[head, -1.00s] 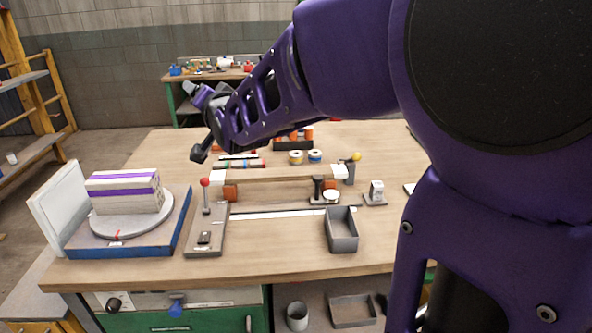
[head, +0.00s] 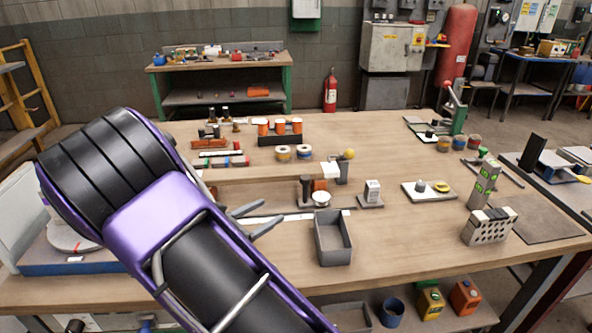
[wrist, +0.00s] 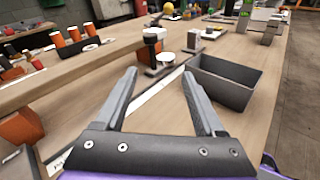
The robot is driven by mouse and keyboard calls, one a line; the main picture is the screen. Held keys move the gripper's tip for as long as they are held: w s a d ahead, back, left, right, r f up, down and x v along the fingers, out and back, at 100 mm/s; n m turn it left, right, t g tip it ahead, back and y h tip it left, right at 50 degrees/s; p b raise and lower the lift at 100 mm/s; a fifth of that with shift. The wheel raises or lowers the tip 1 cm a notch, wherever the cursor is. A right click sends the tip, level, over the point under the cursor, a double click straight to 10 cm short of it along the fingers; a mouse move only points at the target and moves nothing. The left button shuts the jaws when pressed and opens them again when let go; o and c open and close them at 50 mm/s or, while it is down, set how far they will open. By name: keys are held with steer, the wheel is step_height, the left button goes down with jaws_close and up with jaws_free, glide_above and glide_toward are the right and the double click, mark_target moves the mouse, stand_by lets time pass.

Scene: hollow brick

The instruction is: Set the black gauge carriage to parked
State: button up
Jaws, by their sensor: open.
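The black gauge carriage (head: 306,191) stands near the right end of a pale strip on the bench, just behind the grey open tray. It has an upright black post, and a white round disc (head: 321,198) shows beside it. In the wrist view the carriage (wrist: 150,52) is beyond my fingertips, toward the top centre. My gripper (head: 270,213) is open and empty, low over the strip to the left of the carriage and apart from it. Both fingers of my gripper (wrist: 159,76) show in the wrist view. My arm hides the left part of the strip.
The grey tray (head: 333,238) stands close to the right finger side. A long wooden bar (head: 262,174) on supports runs behind the strip. A small block on a base (head: 371,194) stands right of the carriage. Bench space in front of the tray is clear.

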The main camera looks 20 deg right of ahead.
mark_target(302, 182)
steer(key=w+d+n, duration=0.1)
steer(key=w+d, duration=0.2)
steer(key=d, duration=0.1)
steer(key=w+d+t+b, duration=0.1)
steer(key=w+d, duration=0.3)
steer(key=d, duration=0.1)
steer(key=w+d+n, duration=0.1)
steer(key=w+d, duration=0.2)
steer(key=d, duration=0.2)
steer(key=shift+w+d+f+n+t+h+b, duration=0.1)
steer(key=shift+w+d+n+t+h+b, duration=0.1)
steer(key=shift+w+n+t+h+b, duration=0.15)
steer(key=shift+c, duration=0.3)
jaws_close()
stand_by(0.8)
